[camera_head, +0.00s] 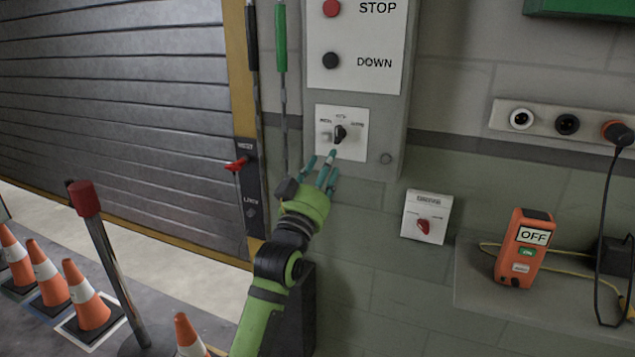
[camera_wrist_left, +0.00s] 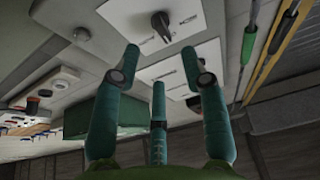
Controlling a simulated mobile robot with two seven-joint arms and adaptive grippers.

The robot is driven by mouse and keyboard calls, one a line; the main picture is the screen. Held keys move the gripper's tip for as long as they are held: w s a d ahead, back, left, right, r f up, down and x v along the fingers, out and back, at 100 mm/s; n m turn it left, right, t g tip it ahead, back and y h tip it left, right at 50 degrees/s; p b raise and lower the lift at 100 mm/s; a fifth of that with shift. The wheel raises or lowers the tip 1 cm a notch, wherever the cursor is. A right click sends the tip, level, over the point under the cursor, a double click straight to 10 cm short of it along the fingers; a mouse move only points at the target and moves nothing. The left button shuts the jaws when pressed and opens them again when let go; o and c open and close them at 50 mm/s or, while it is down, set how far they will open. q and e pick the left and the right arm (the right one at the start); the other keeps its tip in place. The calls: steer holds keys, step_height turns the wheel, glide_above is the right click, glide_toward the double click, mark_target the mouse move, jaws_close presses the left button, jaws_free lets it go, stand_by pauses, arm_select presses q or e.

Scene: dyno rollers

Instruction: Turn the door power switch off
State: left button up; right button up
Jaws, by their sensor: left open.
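A black rotary knob (camera_head: 340,133) sits on a small white plate (camera_head: 360,148) low on the grey control panel; the plate's small labels are too blurred to read surely. The same knob shows at the top of the left wrist view (camera_wrist_left: 161,24). A separate white box with a red knob (camera_head: 423,227) is lower right on the wall, its label unreadable. My left gripper (camera_head: 324,163) has teal fingers spread open and empty, just below the black knob, apparently apart from it. The fingers also show in the left wrist view (camera_wrist_left: 160,62). My right gripper is not in view.
The panel above has STOP (camera_head: 331,8) and DOWN (camera_head: 331,61) buttons. A red lever (camera_head: 237,164) is beside the shutter door (camera_head: 120,90). An orange device reading OFF (camera_head: 523,250) stands on a shelf at right, below a socket strip (camera_head: 545,119). Cones (camera_head: 85,298) and a post are lower left.

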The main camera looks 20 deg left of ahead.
arm_select(q)
steer(key=v, duration=0.4)
steer(key=shift+s+f, duration=0.1)
step_height(320, 180, down, 30)
steer(key=d+g, duration=0.2)
steer(key=g, duration=0.5)
steer(key=s+f+g, duration=0.2)
steer(key=s+f, duration=0.2)
steer(key=f, duration=0.4)
steer(key=s+f+m+g, duration=0.1)
steer(key=s+f, duration=0.3)
steer(key=f, duration=0.3)
steer(key=s+f+g, duration=0.2)
steer(key=s+f, duration=0.1)
steer(key=f, duration=0.5)
steer(key=s+f+g, duration=0.3)
steer(key=s+f, duration=0.5)
steer(key=s, duration=0.2)
steer(key=s+f+g, duration=0.2)
steer(key=s+f, duration=0.6)
steer(key=s, duration=0.3)
steer(key=s+a+f+g, duration=0.1)
steer(key=s+f+g, duration=0.1)
steer(key=s, duration=0.9)
steer(key=s+a+f+m+g, duration=0.1)
steer(key=s+f, duration=0.3)
steer(key=s, duration=0.7)
steer(key=shift+a+g+y, duration=0.4)
steer(key=shift+a+g, duration=0.05)
steer(key=shift+g, duration=0.25)
